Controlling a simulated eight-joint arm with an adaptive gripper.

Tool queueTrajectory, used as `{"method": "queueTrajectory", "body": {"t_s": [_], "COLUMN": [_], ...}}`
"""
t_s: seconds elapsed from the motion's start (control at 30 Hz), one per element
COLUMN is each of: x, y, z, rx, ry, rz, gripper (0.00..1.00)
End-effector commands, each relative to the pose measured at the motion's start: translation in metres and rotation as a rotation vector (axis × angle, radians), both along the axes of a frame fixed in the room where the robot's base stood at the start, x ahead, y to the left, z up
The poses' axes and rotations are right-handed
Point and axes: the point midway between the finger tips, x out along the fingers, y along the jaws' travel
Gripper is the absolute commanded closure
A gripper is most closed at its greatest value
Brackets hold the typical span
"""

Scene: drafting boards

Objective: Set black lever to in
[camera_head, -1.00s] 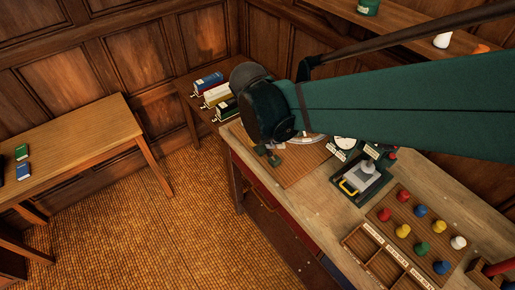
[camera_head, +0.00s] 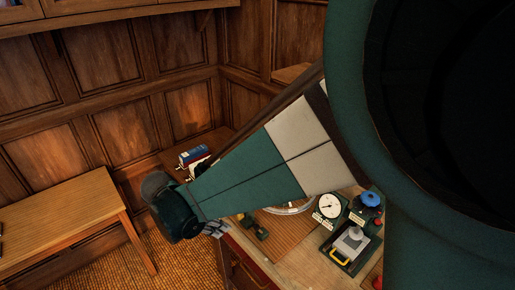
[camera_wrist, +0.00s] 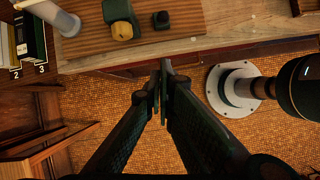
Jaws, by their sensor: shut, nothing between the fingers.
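I cannot clearly pick out a black lever. A green device (camera_wrist: 118,14) with a brass knob and a small black block (camera_wrist: 161,20) sit near the bench edge at the top of the wrist view. They seem to be the small green parts (camera_head: 254,227) beside my arm in the head view. My gripper (camera_wrist: 163,72) is shut and empty, beyond the bench's front edge with floor behind it. It also shows small in the head view (camera_head: 214,228), left of these parts. My arm hides part of the bench.
A dial gauge (camera_head: 328,205), a blue knob (camera_head: 370,199) and a grey device with a yellow handle (camera_head: 350,243) stand on the bench to the right. A side table (camera_head: 65,220) is at the left, with open floor between.

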Motion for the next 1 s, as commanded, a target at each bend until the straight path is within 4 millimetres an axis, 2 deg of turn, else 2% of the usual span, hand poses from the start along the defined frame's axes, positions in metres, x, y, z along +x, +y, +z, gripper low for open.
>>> {"method": "queueTrajectory", "body": {"t_s": [0.37,0.57,1.0], "x": [0.001,0.004,0.019], "y": [-0.001,-0.004,-0.023], "z": [-0.001,-0.01,-0.056], "rx": [0.0,0.0,0.002], "ry": [0.0,0.0,-0.001], "rz": [-0.001,-0.002,-0.003], "gripper": [1.0,1.0,1.0]}}
